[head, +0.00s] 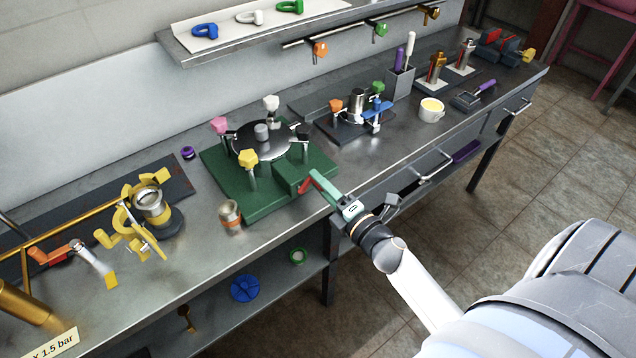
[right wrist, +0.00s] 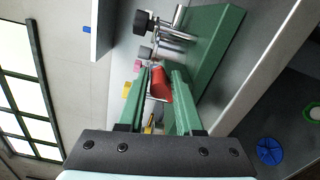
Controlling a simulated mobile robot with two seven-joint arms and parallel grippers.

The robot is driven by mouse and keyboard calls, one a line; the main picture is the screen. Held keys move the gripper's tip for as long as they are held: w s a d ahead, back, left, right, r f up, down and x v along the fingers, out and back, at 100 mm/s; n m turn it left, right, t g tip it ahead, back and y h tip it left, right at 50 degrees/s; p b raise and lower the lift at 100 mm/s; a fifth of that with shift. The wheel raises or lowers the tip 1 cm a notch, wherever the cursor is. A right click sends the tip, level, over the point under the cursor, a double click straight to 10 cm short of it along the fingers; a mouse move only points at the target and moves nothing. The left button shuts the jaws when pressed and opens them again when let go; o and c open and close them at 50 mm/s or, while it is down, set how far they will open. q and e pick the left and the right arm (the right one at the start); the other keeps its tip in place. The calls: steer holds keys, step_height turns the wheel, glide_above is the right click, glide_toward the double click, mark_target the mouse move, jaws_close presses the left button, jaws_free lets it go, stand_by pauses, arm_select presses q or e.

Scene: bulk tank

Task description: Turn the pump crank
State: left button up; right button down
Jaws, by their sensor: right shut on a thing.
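The pump is a green base plate (head: 224,178) on the bench, with a dark round top (head: 262,140) and pink, white and yellow knobs around it. A red crank handle (head: 305,186) sits at the plate's front right corner, beside a green block (head: 290,176). My right gripper (head: 316,180) reaches in from the lower right and is shut on this handle. In the right wrist view the red handle (right wrist: 161,84) lies between the two green fingers (right wrist: 157,88). The crank's arm is mostly hidden. My left gripper is not in view.
A small metal cup (head: 230,217) stands left of the pump near the bench's front edge. Yellow clamp parts (head: 130,225) lie further left. A smaller dark fixture (head: 352,125) and a white cup (head: 431,110) stand to the right.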

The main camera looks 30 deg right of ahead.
steer(key=m, duration=0.2)
steer(key=f+m, duration=0.1)
steer(key=m, duration=0.1)
steer(key=f+m, duration=0.1)
steer(key=m, duration=0.1)
steer(key=shift+d, duration=0.25)
steer(key=m, duration=0.2)
steer(key=f+m, duration=0.1)
steer(key=m, duration=0.1)
steer(key=shift+w+m, duration=0.1)
steer(key=shift+m, duration=0.5)
steer(key=shift+d, duration=0.1)
steer(key=c, duration=0.9)
jaws_free()
steer(key=shift+c, duration=0.2)
steer(key=shift+o, duration=1)
steer(key=shift+f, duration=0.1)
steer(key=shift+f, duration=0.1)
